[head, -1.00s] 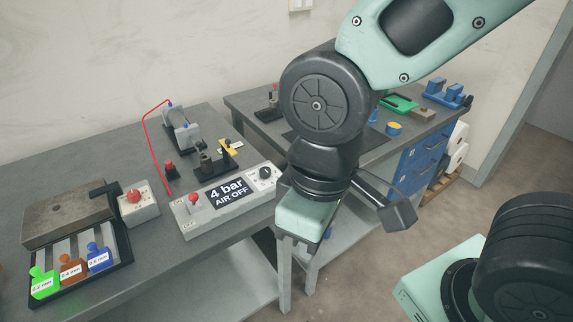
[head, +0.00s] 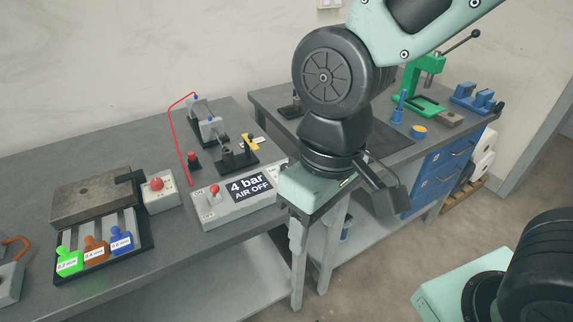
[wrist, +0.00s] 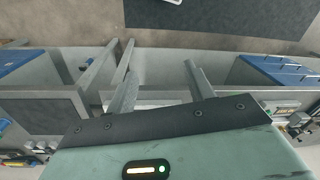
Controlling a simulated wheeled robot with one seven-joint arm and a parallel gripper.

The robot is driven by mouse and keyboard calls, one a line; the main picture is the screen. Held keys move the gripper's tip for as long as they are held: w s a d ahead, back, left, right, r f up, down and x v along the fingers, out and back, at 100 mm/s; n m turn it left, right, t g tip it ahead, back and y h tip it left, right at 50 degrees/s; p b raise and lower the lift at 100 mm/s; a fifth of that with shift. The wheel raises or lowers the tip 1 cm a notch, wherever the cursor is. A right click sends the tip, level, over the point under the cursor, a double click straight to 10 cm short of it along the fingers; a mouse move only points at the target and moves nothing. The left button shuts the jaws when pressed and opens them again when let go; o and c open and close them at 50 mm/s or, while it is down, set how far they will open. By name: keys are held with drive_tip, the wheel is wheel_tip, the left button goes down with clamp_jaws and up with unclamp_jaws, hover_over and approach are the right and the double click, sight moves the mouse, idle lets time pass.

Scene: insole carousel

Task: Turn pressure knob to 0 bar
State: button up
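The grey control box (head: 226,213) sits at the bench's front edge in the head view. Its dark display (head: 250,187) reads "4 bar AIR OFF". A red-topped lever (head: 214,190) stands at its left end. The pressure knob at its right end is hidden behind my gripper (head: 308,190), which hangs at that end of the box.
Left of the box are a red button box (head: 160,190) and a tray (head: 147,243) with green, brown and blue tagged pieces. Behind it stand a fixture (head: 236,160) and a thin red line (head: 178,145). A second bench (head: 262,100) with a green press (head: 425,85) is at right.

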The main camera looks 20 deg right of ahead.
drive_tip(key=w+d+f+m+h, duration=0.1)
drive_tip(key=w+d+m, duration=0.3)
drive_tip(key=w+m, duration=1.05)
drive_tip(key=w+d+f+m, duration=0.1)
drive_tip(key=w+d+m, duration=0.2)
drive_tip(key=w+m, duration=1.15)
drive_tip(key=w+f+n, duration=0.1)
drive_tip(key=f, duration=0.4)
drive_tip(key=w+f+n+p, duration=0.1)
drive_tip(key=w+f+n, duration=0.1)
drive_tip(key=f, duration=0.4)
drive_tip(key=w+f+n, duration=0.2)
drive_tip(key=f, duration=0.3)
drive_tip(key=shift+f+p, duration=0.25)
drive_tip(key=shift+p, duration=0.15)
drive_tip(key=c, duration=1)
